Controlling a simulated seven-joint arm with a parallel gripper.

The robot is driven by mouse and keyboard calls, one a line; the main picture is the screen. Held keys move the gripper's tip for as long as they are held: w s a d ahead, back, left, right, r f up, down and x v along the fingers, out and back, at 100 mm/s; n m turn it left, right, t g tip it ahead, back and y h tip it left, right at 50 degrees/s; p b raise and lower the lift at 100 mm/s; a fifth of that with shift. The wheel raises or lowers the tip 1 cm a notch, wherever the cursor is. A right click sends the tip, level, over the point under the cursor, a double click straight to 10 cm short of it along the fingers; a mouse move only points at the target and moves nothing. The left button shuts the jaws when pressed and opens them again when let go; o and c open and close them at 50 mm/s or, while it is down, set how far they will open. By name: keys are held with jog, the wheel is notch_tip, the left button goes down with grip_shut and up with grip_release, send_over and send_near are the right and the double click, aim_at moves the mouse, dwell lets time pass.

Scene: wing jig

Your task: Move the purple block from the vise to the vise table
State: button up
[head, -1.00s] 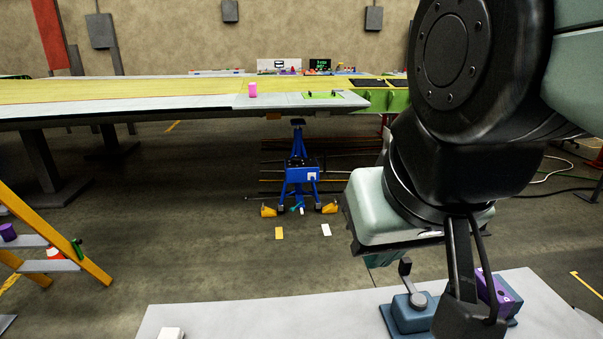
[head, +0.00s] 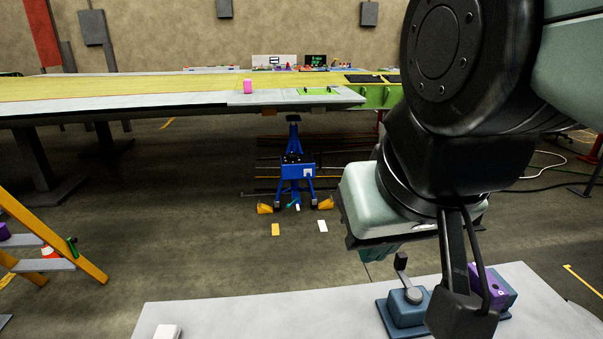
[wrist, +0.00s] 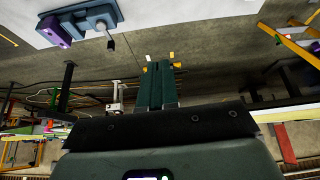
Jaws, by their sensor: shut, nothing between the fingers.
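The purple block (head: 489,283) sits at the right of the blue vise (head: 402,314) on the pale table (head: 240,315); a dark part of my arm hides some of it. In the wrist view the purple block (wrist: 54,31) is at the upper left, against the vise (wrist: 95,18) with its grey lever. My gripper (wrist: 158,66) shows two dark green fingers side by side, shut and empty. They are clear of the block. In the head view only a little of my gripper (head: 379,254) shows under its pale body, above and left of the vise.
A white block (head: 167,331) lies at the table's front left. The table between it and the vise is bare. A yellow stepladder (head: 60,240) stands at left. The long wing (head: 150,98) with a pink cylinder (head: 247,86) and a blue jack (head: 296,170) are beyond.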

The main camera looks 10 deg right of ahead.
jog(key=shift+o, duration=1.1)
jog(key=shift+w, duration=0.1)
jog(key=o, duration=0.7)
jog(key=w+m, duration=0.1)
jog(key=w+d+m, duration=0.1)
jog(key=w+m, duration=0.1)
jog(key=w+d+m+g+y, duration=0.1)
jog(key=w, duration=0.1)
jog(key=shift+d+r+m, duration=0.15)
jog(key=shift+r+m, duration=0.1)
jog(key=shift+m, duration=0.15)
jog(key=shift+o, duration=1.3)
jog(key=w+d+m+g, duration=0.1)
jog(key=w+d+m, duration=0.3)
jog(key=w+m, duration=0.1)
jog(key=shift+w+f+y, duration=0.4)
jog(key=m+g+h, duration=0.2)
jog(key=m+g, duration=0.1)
jog(key=m, duration=2.3)
send_over(487, 278)
notch_tip(487, 278, down, 28)
jog(key=shift+w+a+f, duration=0.1)
jog(key=shift+f, duration=0.05)
jog(key=shift+m+g, duration=0.3)
jog(key=f, duration=0.5)
jog(key=shift+d+f, duration=0.15)
jog(key=shift+d, duration=0.05)
jog(key=shift+f, duration=0.65)
